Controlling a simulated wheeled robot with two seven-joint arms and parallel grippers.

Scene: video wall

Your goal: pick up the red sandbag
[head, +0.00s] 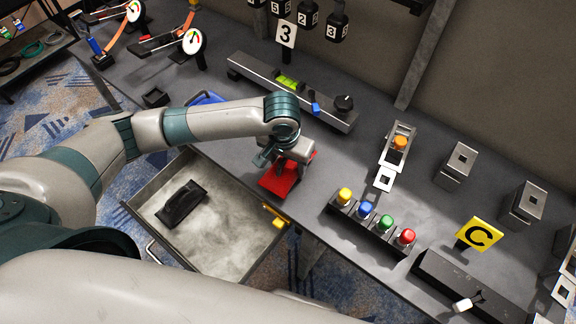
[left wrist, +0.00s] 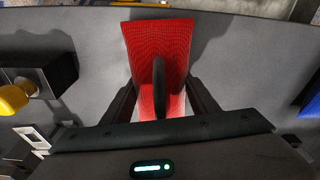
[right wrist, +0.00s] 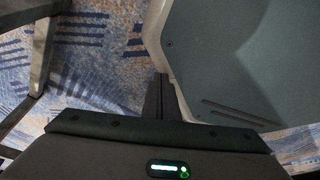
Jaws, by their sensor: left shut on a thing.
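The red sandbag (head: 279,183) lies on the dark bench top, near its front edge above the open drawer. It has a dark loop handle and also shows in the left wrist view (left wrist: 143,45). My left gripper (head: 287,170) reaches down onto it from above. In the left wrist view its two fingers (left wrist: 162,98) stand on either side of the red bag and are shut on it. The gripper hides part of the bag in the head view. My right gripper (right wrist: 164,92) shows only in the right wrist view, with its fingers together and nothing between them.
An open drawer (head: 228,225) with a black handled tool (head: 182,204) juts out below the bench. A row of coloured buttons (head: 376,216) stands right of the sandbag. A long rail with a level (head: 290,85) lies behind it.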

